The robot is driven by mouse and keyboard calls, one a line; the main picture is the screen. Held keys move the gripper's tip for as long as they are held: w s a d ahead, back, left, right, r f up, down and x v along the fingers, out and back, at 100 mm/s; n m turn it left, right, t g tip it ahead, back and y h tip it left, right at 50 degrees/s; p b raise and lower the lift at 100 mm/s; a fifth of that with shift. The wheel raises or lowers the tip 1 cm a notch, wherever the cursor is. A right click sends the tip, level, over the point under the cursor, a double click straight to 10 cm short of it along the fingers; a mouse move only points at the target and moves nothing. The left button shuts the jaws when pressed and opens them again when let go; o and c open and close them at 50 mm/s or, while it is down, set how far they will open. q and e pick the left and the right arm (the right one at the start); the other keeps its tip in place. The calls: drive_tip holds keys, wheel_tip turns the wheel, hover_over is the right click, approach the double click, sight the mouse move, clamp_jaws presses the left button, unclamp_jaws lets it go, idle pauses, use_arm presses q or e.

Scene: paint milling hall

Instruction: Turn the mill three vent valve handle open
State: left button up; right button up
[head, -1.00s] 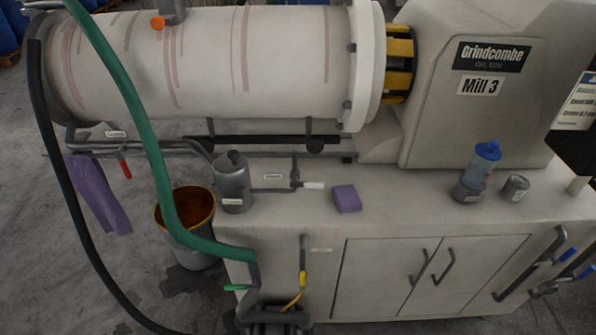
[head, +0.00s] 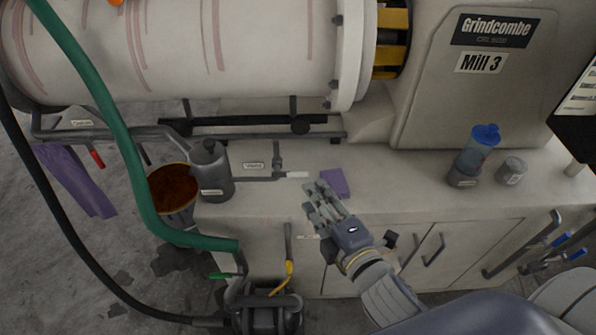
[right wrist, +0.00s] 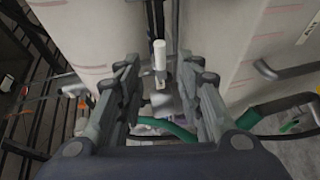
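A white valve handle (head: 298,175) on a thin grey pipe lies over the counter of Mill 3 and points to the right. The small label (head: 253,166) beside its pipe is too small to read surely. My right gripper (head: 315,196) is in front of and just right of the handle, apart from it in the head view. In the right wrist view my right gripper (right wrist: 160,64) is open and empty, with the white handle (right wrist: 160,55) lined up between its spread fingers, farther off. My left gripper is out of view.
A grey can (head: 211,170) stands left of the valve. A blue bottle (head: 480,148) and small tin (head: 512,171) stand to the right. A green hose (head: 125,135) crosses the left; the drum (head: 250,45) overhangs the back.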

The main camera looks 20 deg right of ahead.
sight(302, 178)
drive_tip(key=p+x, duration=0.1)
drive_tip(key=x, duration=0.8)
clamp_jaws()
